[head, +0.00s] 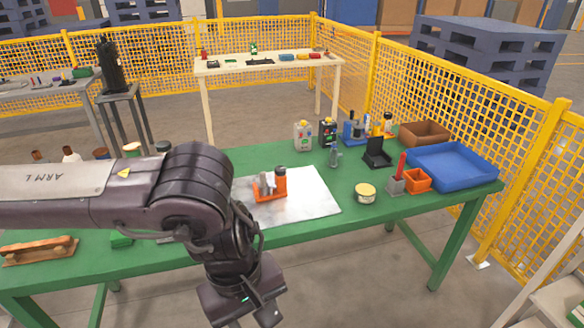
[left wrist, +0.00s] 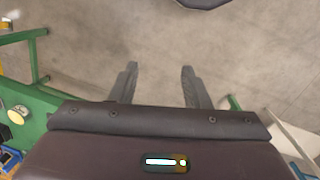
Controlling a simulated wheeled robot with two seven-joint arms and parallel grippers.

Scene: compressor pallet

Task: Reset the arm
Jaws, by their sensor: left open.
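My left arm comes in from the left across the green table in the head view and bends down past its front edge. My left gripper (head: 258,312) hangs in front of the table, pointing down, partly cut off by the bottom of the picture. My right gripper is in neither view.
The green table (head: 330,225) carries a metal sheet (head: 315,190) with an orange-based part (head: 268,188), a round tin (head: 365,193), a blue tray (head: 490,178) and a brown bin (head: 425,132). Yellow mesh fencing (head: 520,180) stands at the right. Floor before the table is clear.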

